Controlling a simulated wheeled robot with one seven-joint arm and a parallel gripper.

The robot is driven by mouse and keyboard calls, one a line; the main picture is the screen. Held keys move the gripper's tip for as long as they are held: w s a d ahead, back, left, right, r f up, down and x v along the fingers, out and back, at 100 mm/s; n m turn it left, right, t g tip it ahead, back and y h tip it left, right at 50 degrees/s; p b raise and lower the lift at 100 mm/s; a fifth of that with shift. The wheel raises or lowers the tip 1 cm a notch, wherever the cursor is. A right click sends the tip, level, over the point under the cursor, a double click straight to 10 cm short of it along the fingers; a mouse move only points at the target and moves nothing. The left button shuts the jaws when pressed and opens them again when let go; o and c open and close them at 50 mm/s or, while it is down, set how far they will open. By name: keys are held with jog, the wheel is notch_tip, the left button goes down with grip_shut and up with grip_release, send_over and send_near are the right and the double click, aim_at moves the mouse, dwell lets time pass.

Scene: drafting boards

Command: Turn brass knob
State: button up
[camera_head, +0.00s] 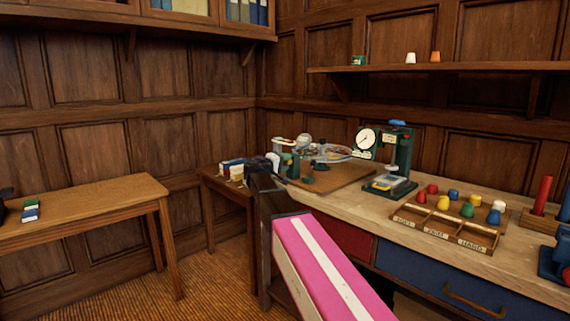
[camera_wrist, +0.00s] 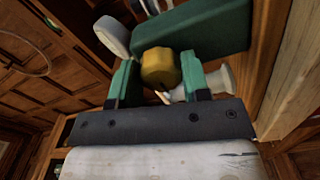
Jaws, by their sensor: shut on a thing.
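The brass knob (camera_wrist: 160,68) is a yellow faceted knob on a green device body (camera_wrist: 215,28) in the wrist view. My gripper (camera_wrist: 158,80) has its two green fingers on either side of the knob and is shut on it. In the head view, my pink and white arm reaches from the bottom to the back corner, and my dark gripper (camera_head: 273,160) is at the left end of the workbench, beside a green device (camera_head: 290,163). The knob cannot be made out in the head view.
A pale round disc (camera_wrist: 112,37) and a white flared part (camera_wrist: 217,80) are close to my fingers. On the workbench (camera_head: 345,203) stand a green dial gauge (camera_head: 393,160) and a sorting tray (camera_head: 445,228) with coloured pieces. A side table (camera_head: 100,207) is at left.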

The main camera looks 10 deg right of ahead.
jog(key=shift+f, duration=0.1)
jog(key=o, duration=0.9)
jog(key=shift+o, duration=0.2)
jog(key=shift+s+a, duration=0.1)
jog(key=v, duration=1)
jog(key=shift+s+a, duration=0.2)
jog(key=shift+a, duration=0.05)
jog(key=shift+a, duration=0.1)
